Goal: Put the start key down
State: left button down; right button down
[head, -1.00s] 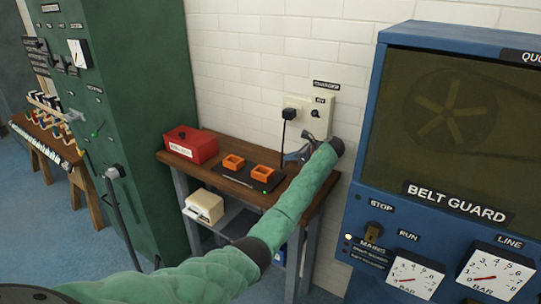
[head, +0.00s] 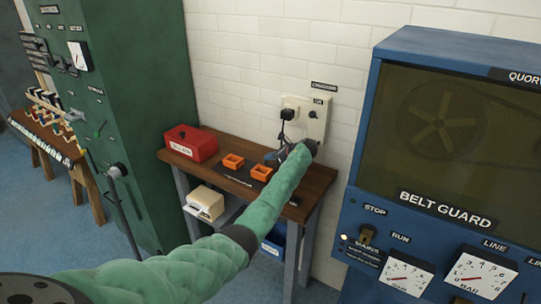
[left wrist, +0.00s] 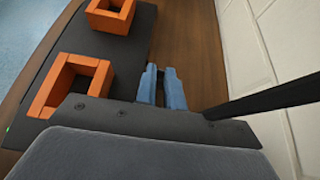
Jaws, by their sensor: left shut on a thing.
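My left gripper (head: 277,154) reaches over the back right of the small wooden workbench (head: 305,192). In the left wrist view its two blue fingers (left wrist: 161,83) are close together, over or just beyond the edge of a dark mat. The start key cannot be made out in either view; what the fingers grip is hidden or too small to see. Two orange open-topped boxes, one nearer (left wrist: 72,84) and one farther (left wrist: 110,14), stand on the dark mat (left wrist: 112,62) to the left of the fingers. My right gripper is not in view.
A red box (head: 190,143) stands at the bench's left end. A pale wall box (head: 314,116) and a plug with a dark cable (head: 290,109) are close behind my gripper. The blue cabinet (head: 370,180) stands to the right. Bare wood shows beside the mat.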

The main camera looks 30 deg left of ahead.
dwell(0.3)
pick_arm(q)
jog(key=c, duration=1.5)
grip_release()
jog(key=shift+f, duration=0.1)
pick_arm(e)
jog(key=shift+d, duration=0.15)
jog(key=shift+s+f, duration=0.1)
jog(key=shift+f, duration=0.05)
